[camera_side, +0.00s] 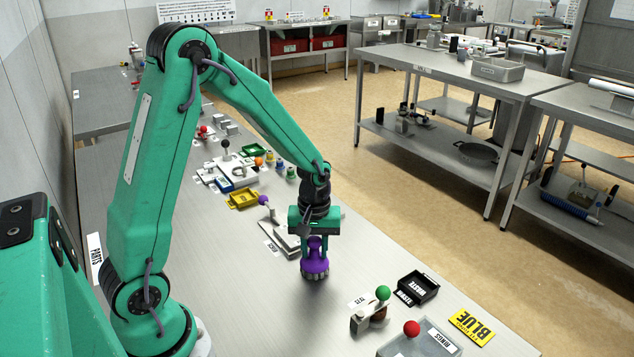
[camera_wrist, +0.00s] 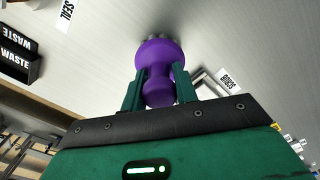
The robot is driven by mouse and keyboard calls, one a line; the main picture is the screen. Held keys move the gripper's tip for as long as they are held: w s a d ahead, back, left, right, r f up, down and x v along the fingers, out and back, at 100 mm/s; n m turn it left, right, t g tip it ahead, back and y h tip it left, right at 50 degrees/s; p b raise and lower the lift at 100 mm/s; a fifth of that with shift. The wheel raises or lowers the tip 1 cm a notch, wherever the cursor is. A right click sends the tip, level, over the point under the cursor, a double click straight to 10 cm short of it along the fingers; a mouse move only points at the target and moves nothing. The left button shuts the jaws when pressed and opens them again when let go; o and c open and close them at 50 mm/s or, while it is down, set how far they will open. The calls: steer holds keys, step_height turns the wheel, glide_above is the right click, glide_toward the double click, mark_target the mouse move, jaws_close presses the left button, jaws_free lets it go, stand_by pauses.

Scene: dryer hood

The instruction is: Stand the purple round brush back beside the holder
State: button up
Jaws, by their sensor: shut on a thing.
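The purple round brush (camera_side: 315,263) is upright under my gripper (camera_side: 316,243) in the side view, its grey bristle end down, close to or on the bench; I cannot tell whether it touches. In the wrist view my gripper (camera_wrist: 158,82) has its two green fingers on either side of the purple brush (camera_wrist: 158,53), shut on its narrower part. The bristle end points away from the wrist camera. I cannot tell for sure which thing is the holder; a flat grey piece (camera_side: 284,240) lies just left of the brush in the side view.
A black waste tray (camera_side: 417,289), a stand with a green ball (camera_side: 370,310), a grey box (camera_side: 420,342) and a yellow BLUE sign (camera_side: 472,326) are at the front right. A yellow tray (camera_side: 242,199) and small parts lie farther back. Bench space in front of the brush is bare.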

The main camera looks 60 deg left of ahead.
steer(key=shift+f, duration=0.1)
steer(key=o, duration=0.9)
steer(key=shift+o, duration=0.2)
step_height(320, 180, up, 12)
steer(key=shift+r, duration=0.2)
stand_by(0.4)
